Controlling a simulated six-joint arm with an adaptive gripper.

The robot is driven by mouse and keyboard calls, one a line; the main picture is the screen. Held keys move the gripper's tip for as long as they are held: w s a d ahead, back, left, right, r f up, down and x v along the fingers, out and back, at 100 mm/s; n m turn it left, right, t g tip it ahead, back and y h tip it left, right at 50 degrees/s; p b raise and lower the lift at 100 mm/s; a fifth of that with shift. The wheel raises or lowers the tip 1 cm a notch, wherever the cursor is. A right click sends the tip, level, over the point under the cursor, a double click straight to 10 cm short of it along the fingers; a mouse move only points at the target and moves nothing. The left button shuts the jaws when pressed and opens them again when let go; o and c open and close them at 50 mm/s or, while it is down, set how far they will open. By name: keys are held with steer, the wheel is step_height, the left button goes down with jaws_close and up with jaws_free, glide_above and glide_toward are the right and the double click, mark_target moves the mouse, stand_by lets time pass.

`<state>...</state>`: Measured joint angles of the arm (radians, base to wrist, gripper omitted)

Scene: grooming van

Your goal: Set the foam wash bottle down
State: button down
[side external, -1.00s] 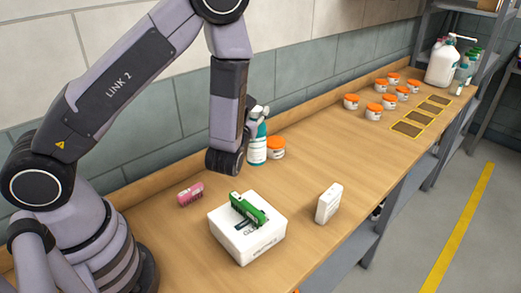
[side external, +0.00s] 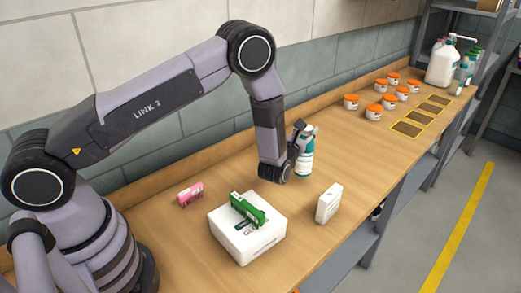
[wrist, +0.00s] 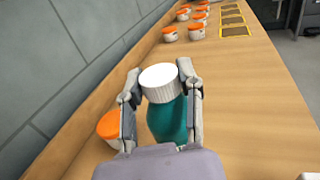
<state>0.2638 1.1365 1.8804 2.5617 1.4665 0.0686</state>
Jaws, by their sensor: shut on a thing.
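The foam wash bottle (side external: 306,158) is white and teal and stands upright, to the right of my forearm in the side view. My gripper (side external: 296,149) is shut on it near its top. In the wrist view, my gripper (wrist: 160,88) has a finger on each side of the bottle, whose white cap (wrist: 160,82) and teal body (wrist: 168,120) show between them. I cannot tell whether the bottle's base touches the wooden bench (side external: 345,150).
Several orange-lidded jars (side external: 374,112) and dark yellow-edged patches (side external: 409,128) line the far bench. Another orange-lidded jar (wrist: 111,126) is beside my gripper. A green item (side external: 247,209) lies on a white box (side external: 243,241). A small white box (side external: 329,204) and pink item (side external: 190,195) stand nearby.

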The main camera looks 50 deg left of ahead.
steer(key=shift+w+f, duration=0.2)
steer(key=shift+f, duration=1.55)
steer(key=shift+f, duration=0.15)
steer(key=c, duration=0.7)
jaws_free()
